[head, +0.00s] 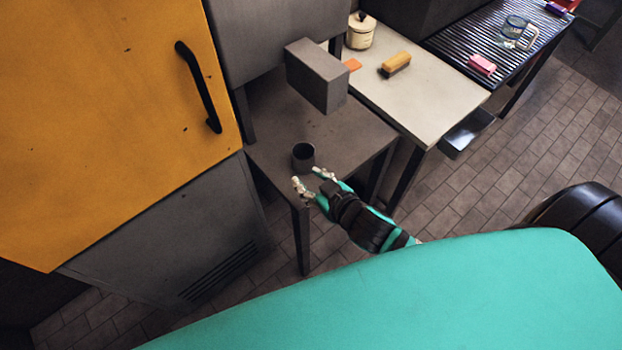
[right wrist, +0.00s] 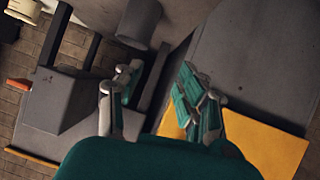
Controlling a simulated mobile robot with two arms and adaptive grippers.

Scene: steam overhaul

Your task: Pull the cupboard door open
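The cupboard door (head: 105,110) is a large worn orange-yellow panel at the left of the head view. It looks shut. A black upright bar handle (head: 200,88) is fixed near its right edge. My right gripper (head: 307,178) is open and empty, to the right of the handle and lower in the picture, apart from the door. In the right wrist view its spread fingers (right wrist: 155,100) have nothing between them. An orange-yellow panel (right wrist: 268,145), apparently the door, shows at lower right there; no handle can be made out. My left gripper is not in view.
A dark cup (head: 303,156) stands on a grey table (head: 265,115) close to my right fingertips. A grey box-shaped block (head: 317,76) juts out above this table. A pale table (head: 425,100) with a yellow brush (head: 395,64) stands behind. Bare floor lies at right.

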